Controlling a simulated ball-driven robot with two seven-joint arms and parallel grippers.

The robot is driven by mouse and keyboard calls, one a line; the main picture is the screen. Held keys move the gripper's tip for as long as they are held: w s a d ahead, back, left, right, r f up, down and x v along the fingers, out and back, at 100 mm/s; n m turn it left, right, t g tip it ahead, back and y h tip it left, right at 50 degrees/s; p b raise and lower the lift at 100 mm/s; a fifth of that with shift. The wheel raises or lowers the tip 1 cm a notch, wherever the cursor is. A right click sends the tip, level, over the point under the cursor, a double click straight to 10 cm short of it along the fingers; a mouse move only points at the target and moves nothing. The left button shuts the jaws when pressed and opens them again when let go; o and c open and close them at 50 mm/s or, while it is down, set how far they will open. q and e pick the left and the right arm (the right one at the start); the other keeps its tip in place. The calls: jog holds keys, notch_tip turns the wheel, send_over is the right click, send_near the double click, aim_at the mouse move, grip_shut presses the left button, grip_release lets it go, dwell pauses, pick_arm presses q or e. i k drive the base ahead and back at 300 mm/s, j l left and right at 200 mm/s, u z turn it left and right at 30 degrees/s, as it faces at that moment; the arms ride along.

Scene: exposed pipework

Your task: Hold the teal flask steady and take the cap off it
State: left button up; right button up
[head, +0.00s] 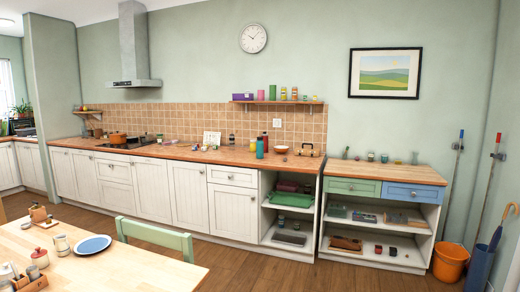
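A small teal upright cylinder (260,149), which looks like the teal flask, stands on the wooden counter (225,157) near its right part, close to the front edge. It is too small to make out its cap. Neither of my grippers shows in the head view, and nothing is seen touching the flask.
A red container (265,139) and a yellow one (252,146) stand close by the flask, and a bowl (281,149) is to its right. A dining table (110,265) and green chair (155,238) are in front at left. The wooden floor (275,268) before the cabinets is clear.

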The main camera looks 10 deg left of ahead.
aim_at(259, 144)
jog(key=u, duration=0.15)
jog(key=i+z, duration=0.25)
jog(key=i, duration=0.65)
jog(key=i+j+z, duration=0.2)
jog(key=i, duration=0.7)
jog(key=i+u, duration=0.2)
jog(key=i, duration=0.35)
jog(key=i+l+u, duration=0.1)
jog(key=i+u, duration=0.15)
jog(key=i, duration=0.25)
jog(key=i+l+u, duration=0.2)
jog(key=i, duration=0.35)
jog(key=i+l+u, duration=0.25)
jog(key=i, duration=0.25)
jog(key=i+j+u, duration=0.25)
jog(key=u, duration=0.2)
jog(key=i+j+u, duration=0.15)
jog(key=i+u, duration=0.7)
jog(key=i+l+u, duration=0.1)
jog(key=i+u, duration=0.35)
jog(key=i+l+u, duration=0.2)
jog(key=u, duration=0.2)
jog(key=i+j+z, duration=0.25)
jog(key=i+z, duration=0.15)
jog(key=i+j+z, duration=0.35)
jog(key=i+j, duration=0.05)
jog(key=i, duration=0.1)
